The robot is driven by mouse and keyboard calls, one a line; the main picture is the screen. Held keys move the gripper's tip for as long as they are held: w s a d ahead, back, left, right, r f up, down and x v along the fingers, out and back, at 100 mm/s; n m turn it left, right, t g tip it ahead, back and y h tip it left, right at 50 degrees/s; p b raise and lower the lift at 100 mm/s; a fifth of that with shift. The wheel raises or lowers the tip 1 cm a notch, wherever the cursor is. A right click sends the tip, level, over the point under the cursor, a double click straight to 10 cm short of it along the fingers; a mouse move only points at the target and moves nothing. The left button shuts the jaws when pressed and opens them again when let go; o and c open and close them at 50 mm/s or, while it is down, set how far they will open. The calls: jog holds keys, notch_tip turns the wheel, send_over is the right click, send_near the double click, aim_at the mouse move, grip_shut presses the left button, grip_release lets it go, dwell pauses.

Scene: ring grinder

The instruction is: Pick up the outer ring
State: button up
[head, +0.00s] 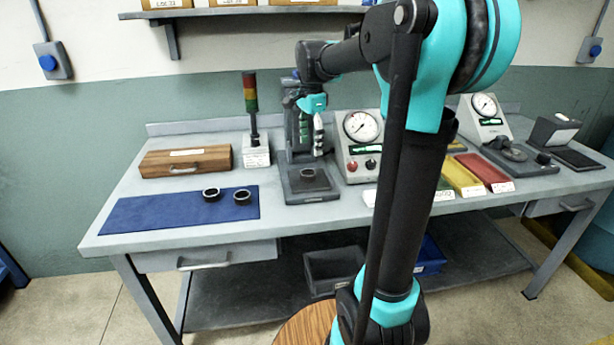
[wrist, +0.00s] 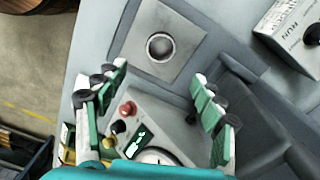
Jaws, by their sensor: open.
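Two dark rings lie on the blue mat at the left of the bench in the head view: a left one (head: 211,194) and a right one (head: 242,197). A third dark ring (head: 308,173) sits on the plate of the grey machine; it also shows in the wrist view (wrist: 160,47) on a square metal plate (wrist: 138,44). I cannot tell by looks which is the outer ring. My gripper (head: 311,150) hangs above the machine's plate, apart from that ring. In the wrist view my gripper (wrist: 160,77) is open, with nothing between its fingers.
The blue mat (head: 140,213) has free room at its left. A wooden box (head: 186,161) and a signal tower (head: 252,120) stand behind. A gauge box (head: 358,145) stands close right of the machine. Coloured trays (head: 482,170) lie farther right.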

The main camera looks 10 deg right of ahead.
notch_tip(320, 180, down, 4)
jog(key=shift+f, duration=0.1)
jog(key=shift+s+a+f, duration=0.1)
jog(key=shift+a+f, duration=0.1)
jog(key=shift+f, duration=1.1)
jog(key=shift+s+a+f, duration=0.1)
jog(key=shift+a+f, duration=0.1)
jog(key=shift+f, duration=1.05)
jog(key=shift+c, duration=0.3)
jog(key=c, duration=1.4)
jog(key=shift+r, duration=0.15)
